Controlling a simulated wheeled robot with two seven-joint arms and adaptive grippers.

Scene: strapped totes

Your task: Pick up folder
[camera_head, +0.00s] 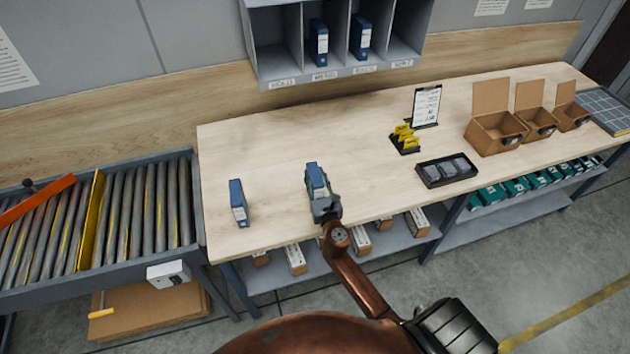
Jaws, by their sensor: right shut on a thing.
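A blue folder (316,178) stands upright near the front edge of the wooden table (270,150). My right gripper (320,194) is around this folder and shut on it; the fingers hide part of its sides. I cannot tell whether its base touches the table. A second blue folder (238,203) stands upright on the table to the left, apart from the gripper. Two more blue folders, one on the left (319,43) and one on the right (361,36), stand in separate compartments of the grey wall shelf (330,73). My left gripper is out of view.
A roller conveyor (130,215) adjoins the table on the left. A black tray (447,171), a yellow card holder (405,139), a clipboard (426,105) and open cardboard boxes (495,132) stand to the right. The tabletop between the two standing folders is clear.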

